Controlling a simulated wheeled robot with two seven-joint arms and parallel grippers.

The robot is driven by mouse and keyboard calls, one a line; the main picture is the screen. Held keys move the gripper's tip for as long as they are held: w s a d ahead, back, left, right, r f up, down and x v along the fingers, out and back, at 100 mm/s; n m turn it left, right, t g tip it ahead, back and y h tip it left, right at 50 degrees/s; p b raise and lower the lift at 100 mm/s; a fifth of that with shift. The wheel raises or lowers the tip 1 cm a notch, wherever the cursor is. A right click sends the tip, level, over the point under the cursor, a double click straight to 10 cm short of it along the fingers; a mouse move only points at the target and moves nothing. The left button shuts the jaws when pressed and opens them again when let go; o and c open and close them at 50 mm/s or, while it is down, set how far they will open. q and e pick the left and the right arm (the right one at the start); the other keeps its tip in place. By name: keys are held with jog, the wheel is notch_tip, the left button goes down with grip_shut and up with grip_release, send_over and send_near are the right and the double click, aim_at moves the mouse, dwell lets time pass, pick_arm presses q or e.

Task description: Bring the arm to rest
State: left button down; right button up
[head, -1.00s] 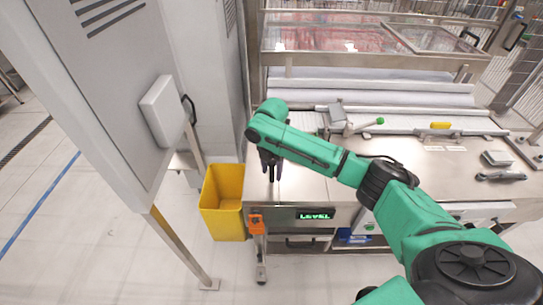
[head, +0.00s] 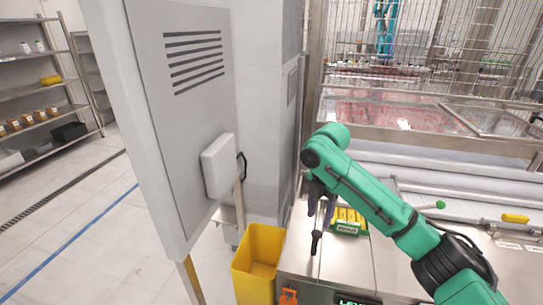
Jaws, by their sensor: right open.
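My right arm, green with dark joints, comes in from the right and bends down at its far end. My right gripper (head: 319,209) is dark and hangs fingers down over the left part of the steel table (head: 348,262). Its two fingers are apart and nothing shows between them. A slim black upright piece (head: 316,243) stands just below the fingertips; I cannot tell whether they touch. A yellow and green pack (head: 349,221) lies on the table just right of the gripper, partly hidden by my arm. My left gripper is out of view.
A yellow bin (head: 258,262) stands at the table's left end. A tall grey cabinet (head: 190,90) with a box on its side rises to the left. Conveyor rollers and a clear cover (head: 410,118) lie behind the table. Open floor is at the left.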

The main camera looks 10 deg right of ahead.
jog(key=s+a+f+m+t+y, duration=0.1)
jog(key=s+a+f+m, duration=0.35)
jog(key=f, duration=0.25)
jog(key=s+a+f+m+t+y, duration=0.1)
jog(key=s+a+f+m+y, duration=0.1)
jog(key=s+a+f+m, duration=0.4)
jog(key=s+d+f+m+t+h, duration=0.1)
jog(key=s+d+f+m+h, duration=0.3)
jog(key=s+d+m, duration=0.7)
notch_tip(320, 180, down, 24)
jog(key=s+r+g+y, duration=0.1)
jog(key=s, duration=0.1)
jog(key=s+d+f+g, duration=0.1)
jog(key=s+d+f, duration=0.2)
jog(key=s+f, duration=1.2)
jog(key=shift+s+f+b, duration=0.3)
jog(key=shift+s+f, duration=0.1)
jog(key=shift+s, duration=0.8)
